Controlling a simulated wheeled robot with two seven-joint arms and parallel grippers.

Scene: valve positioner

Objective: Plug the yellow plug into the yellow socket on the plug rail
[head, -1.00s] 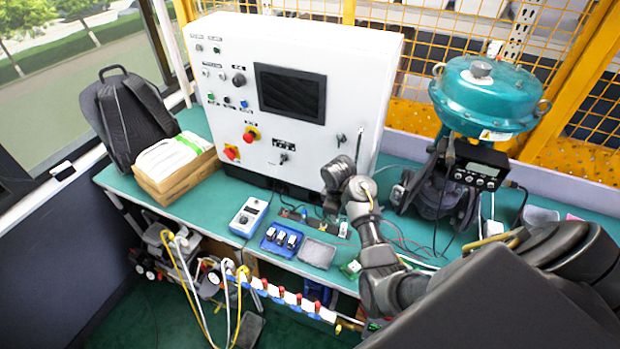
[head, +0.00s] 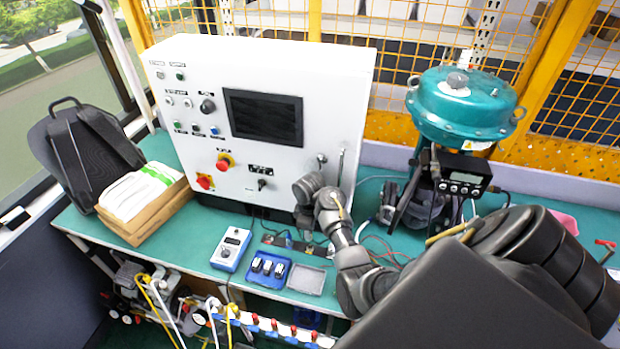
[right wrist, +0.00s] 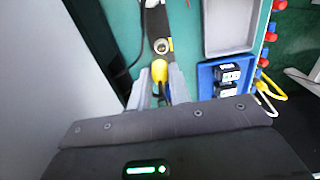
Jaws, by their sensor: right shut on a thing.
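The yellow plug (right wrist: 159,71) is between the fingers of my right gripper (right wrist: 160,88), which is shut on it, in the right wrist view. The dark plug rail (right wrist: 155,20) runs up the picture ahead of the plug. A round metal-rimmed socket (right wrist: 161,46) with a bit of yellow beside it is just beyond the plug's tip. I cannot tell whether plug and socket touch. In the head view my right gripper (head: 306,222) reaches down at the rail (head: 290,243) below the white cabinet; the plug is hidden there. My left gripper is not in view.
The white cabinet (head: 335,90) stands close behind the right gripper. A blue tray (head: 268,270) with black-and-white parts, a grey tray (head: 307,279) and a blue-and-white meter (head: 231,249) lie in front. The teal valve actuator (head: 465,105) stands to the right, with loose wires near my arm.

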